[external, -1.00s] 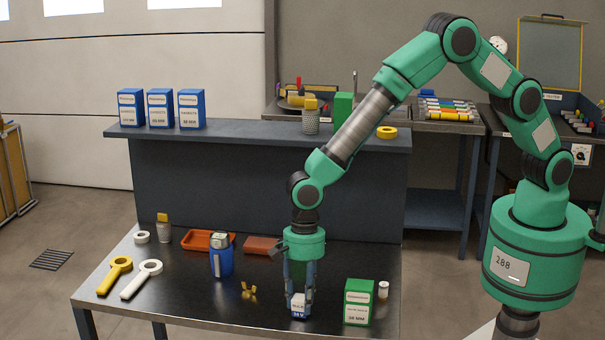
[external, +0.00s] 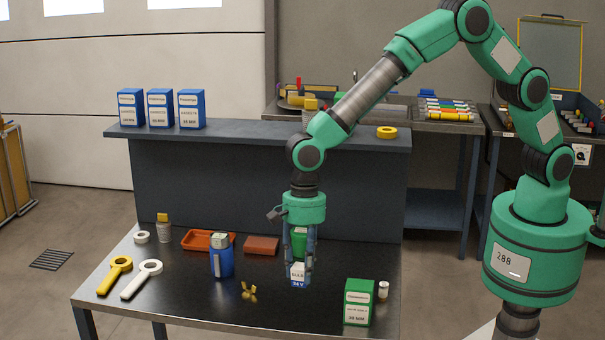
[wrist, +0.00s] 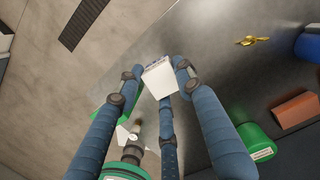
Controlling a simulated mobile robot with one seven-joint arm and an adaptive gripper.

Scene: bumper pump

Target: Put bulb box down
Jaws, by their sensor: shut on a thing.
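My gripper (external: 299,270) points down over the workbench and is shut on the bulb box (external: 298,274), a small white and blue carton marked 24 V. The box appears to hang above the dark bench top (external: 210,303), roughly upright. In the wrist view my fingers (wrist: 160,85) close around the box, whose pale top (wrist: 160,82) shows between them. Its underside is hidden.
A green box (external: 358,303) and a small white cylinder (external: 383,289) stand to the right. A green canister (external: 299,243) stands behind my gripper, near a red-brown block (external: 262,245). A brass wing piece (external: 249,291) and blue canister (external: 221,257) are left. The front middle is clear.

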